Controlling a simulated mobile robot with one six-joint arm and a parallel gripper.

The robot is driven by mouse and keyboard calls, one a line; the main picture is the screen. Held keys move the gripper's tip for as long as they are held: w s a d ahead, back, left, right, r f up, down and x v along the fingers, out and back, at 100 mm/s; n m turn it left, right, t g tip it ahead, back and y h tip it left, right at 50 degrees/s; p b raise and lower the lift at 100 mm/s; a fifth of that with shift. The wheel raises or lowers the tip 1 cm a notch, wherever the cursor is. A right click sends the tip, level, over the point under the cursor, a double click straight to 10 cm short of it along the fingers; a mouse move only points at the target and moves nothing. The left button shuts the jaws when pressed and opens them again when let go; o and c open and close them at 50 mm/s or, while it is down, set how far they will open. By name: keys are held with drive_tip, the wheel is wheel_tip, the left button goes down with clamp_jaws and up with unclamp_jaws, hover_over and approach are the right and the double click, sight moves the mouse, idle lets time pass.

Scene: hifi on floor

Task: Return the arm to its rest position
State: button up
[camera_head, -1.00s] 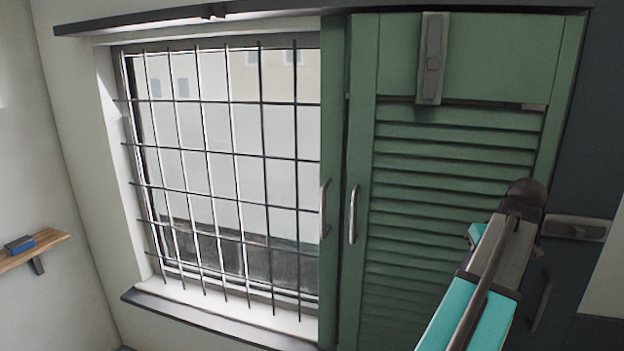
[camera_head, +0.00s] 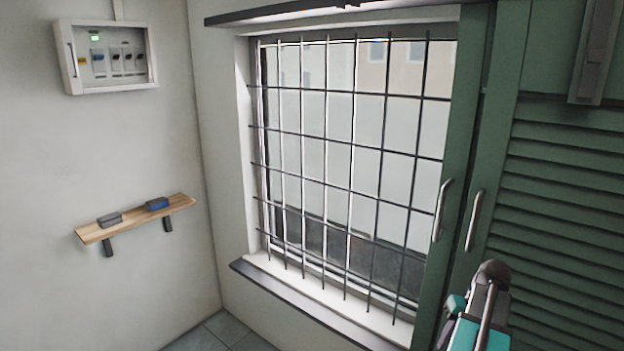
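Part of my arm (camera_head: 480,310), teal and grey with a dark rounded joint, shows at the lower right, in front of the green louvred shutter (camera_head: 560,200). My gripper and its fingertips are not visible in this view. Nothing held by the arm can be seen.
A barred window (camera_head: 350,160) with a dark sill (camera_head: 300,300) is in the middle. A white breaker box (camera_head: 108,57) hangs above. Tiled floor (camera_head: 222,332) shows at bottom.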

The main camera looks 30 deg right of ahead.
drive_tip(key=w+a+f+n+g+b, duration=0.1)
drive_tip(key=w+a+f, duration=0.3)
drive_tip(key=a+f, duration=0.45)
drive_tip(key=w+a+f+n+g+y+b, duration=0.15)
drive_tip(key=w+a+f, duration=0.25)
drive_tip(key=a+f, duration=0.5)
drive_tip(key=w+a+f+n+g+b, duration=0.1)
drive_tip(key=w+a+f, duration=0.4)
drive_tip(key=a+f, duration=0.4)
drive_tip(key=s+a+f+n+g+h+b, duration=0.1)
drive_tip(key=s+a+f, duration=0.1)
drive_tip(key=a+f, duration=0.45)
drive_tip(key=s+a+f+n+g, duration=0.1)
drive_tip(key=s+a+f, duration=0.15)
drive_tip(key=a, duration=0.65)
drive_tip(key=s+a+f+n+g+h+b, duration=0.2)
drive_tip(key=s+a+f, duration=0.7)
drive_tip(key=s+a, duration=0.1)
drive_tip(key=shift+s+a+f+n, duration=0.25)
drive_tip(key=shift+a+n, duration=0.1)
drive_tip(key=shift+a, duration=0.2)
